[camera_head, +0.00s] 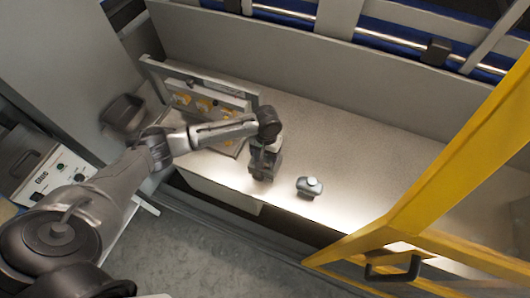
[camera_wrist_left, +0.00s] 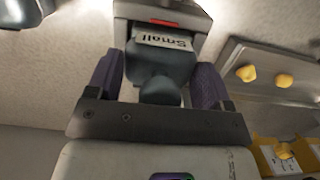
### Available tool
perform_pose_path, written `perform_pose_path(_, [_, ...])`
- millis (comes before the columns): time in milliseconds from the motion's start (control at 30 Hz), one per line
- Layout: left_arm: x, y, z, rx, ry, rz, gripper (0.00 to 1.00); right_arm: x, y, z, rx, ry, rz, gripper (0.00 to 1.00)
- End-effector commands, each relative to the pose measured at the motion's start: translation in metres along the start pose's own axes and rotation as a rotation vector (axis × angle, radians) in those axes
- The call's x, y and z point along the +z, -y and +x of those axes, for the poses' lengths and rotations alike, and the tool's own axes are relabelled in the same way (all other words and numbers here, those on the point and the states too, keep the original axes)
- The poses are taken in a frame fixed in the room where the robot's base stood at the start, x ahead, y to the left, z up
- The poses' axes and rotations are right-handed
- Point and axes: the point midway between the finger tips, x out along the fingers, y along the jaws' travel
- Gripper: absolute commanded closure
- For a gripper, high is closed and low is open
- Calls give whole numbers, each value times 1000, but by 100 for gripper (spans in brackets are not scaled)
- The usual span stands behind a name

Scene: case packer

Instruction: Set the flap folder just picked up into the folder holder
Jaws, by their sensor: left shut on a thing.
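My left gripper (camera_head: 262,172) is over the bench, pointing down. In the left wrist view its purple fingers (camera_wrist_left: 160,88) are shut on the flap folder (camera_wrist_left: 150,60), a grey block with a white label reading "Small" upside down. In the head view the gripper and arm largely hide the folder. A grey metal rack with yellow pieces (camera_head: 240,102), apparently the folder holder, stands left of and behind the gripper. Its edge shows at right in the left wrist view (camera_wrist_left: 240,55). The folder is apart from it. My right gripper is not in view.
A second grey device (camera_head: 309,187) sits on the bench (camera_head: 350,150) just right of the gripper. A dark bin (camera_head: 123,113) is at the left. A yellow frame (camera_head: 440,165) with a handle stands at the right. The bench behind the device is clear.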

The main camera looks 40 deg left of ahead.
Motion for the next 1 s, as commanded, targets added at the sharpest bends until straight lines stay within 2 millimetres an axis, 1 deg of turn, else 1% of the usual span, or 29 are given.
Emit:
perform_pose_path(267, [-1, 0, 0, 2, -1, 0, 64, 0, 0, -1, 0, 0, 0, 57])
perform_pose_path(300, [0, 0, 2, 1, -1, 1, 24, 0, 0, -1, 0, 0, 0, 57])
perform_pose_path(533, [0, 0, 2, 1, -1, 0, 2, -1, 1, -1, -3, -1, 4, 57])
perform_pose_path(567, [0, 0, 2, 1, -1, 0, 0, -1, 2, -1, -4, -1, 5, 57])
perform_pose_path(833, [0, 0, 0, 1, -2, 0, 0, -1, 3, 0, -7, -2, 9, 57])
perform_pose_path(933, [-1, -1, -9, 2, -3, 0, 0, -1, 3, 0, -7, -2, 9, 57])
perform_pose_path(1000, [-1, -1, -19, 3, -3, 1, 0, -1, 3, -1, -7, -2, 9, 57])
